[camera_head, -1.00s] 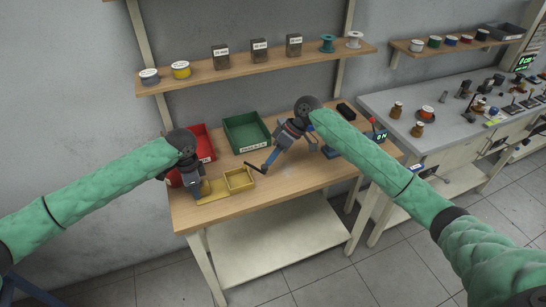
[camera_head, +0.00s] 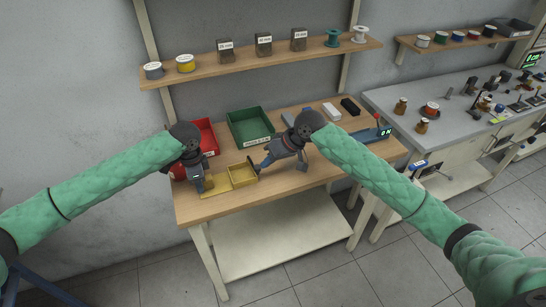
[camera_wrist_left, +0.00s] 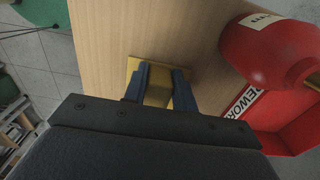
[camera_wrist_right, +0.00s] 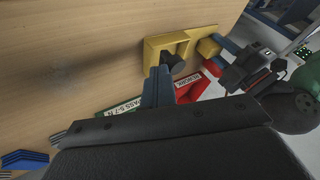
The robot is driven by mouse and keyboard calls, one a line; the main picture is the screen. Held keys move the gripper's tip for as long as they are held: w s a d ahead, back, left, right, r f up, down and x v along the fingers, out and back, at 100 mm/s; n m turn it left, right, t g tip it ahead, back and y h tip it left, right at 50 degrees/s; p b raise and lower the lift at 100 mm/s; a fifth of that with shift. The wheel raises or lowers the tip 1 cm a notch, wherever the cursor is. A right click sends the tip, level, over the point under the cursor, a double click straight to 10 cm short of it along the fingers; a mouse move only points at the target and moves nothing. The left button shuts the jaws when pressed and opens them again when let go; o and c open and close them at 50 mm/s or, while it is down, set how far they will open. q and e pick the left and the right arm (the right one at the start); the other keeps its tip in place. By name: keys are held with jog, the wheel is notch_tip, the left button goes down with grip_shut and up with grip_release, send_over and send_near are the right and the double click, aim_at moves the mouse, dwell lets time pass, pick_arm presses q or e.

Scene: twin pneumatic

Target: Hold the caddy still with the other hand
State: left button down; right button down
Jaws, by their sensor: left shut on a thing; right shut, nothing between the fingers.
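The yellow caddy (camera_head: 243,177) lies on the wooden workbench near its front left. My left gripper (camera_head: 206,186) is shut on the yellow block-like part at the caddy's left end. That part shows between the two blue fingers in the left wrist view (camera_wrist_left: 158,88). My right gripper (camera_head: 259,170) is shut and empty, with its fingertips low at the caddy's right end. In the right wrist view its blue finger (camera_wrist_right: 156,86) is beside the caddy's open compartment (camera_wrist_right: 165,45). A dark round shape shows at that compartment; I cannot tell whether the fingertips touch the caddy.
A red bin (camera_head: 209,136) marked rework and a green bin (camera_head: 250,127) stand behind the caddy. A red rounded body (camera_wrist_left: 265,50) is close to my left gripper. The bench's front right is clear.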

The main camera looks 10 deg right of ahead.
aim_at(256, 168)
jog(key=a+m, duration=0.1)
jog(key=s+a+m+t, duration=0.1)
jog(key=a+m+t+h, duration=0.1)
jog(key=shift+s+a+m, duration=0.2)
jog(key=shift+s+m, duration=0.05)
jog(key=shift+m, duration=0.15)
jog(key=a+m, duration=0.1)
jog(key=a+m+t+h, duration=0.1)
jog(key=m, duration=0.1)
jog(key=shift+s+a+t+h, duration=0.1)
jog(key=shift+a+t+h, duration=0.05)
jog(key=shift+t+h, duration=0.15)
jog(key=shift+w, duration=0.2)
jog(key=shift+w+d, duration=0.4)
jog(key=shift+w, duration=0.15)
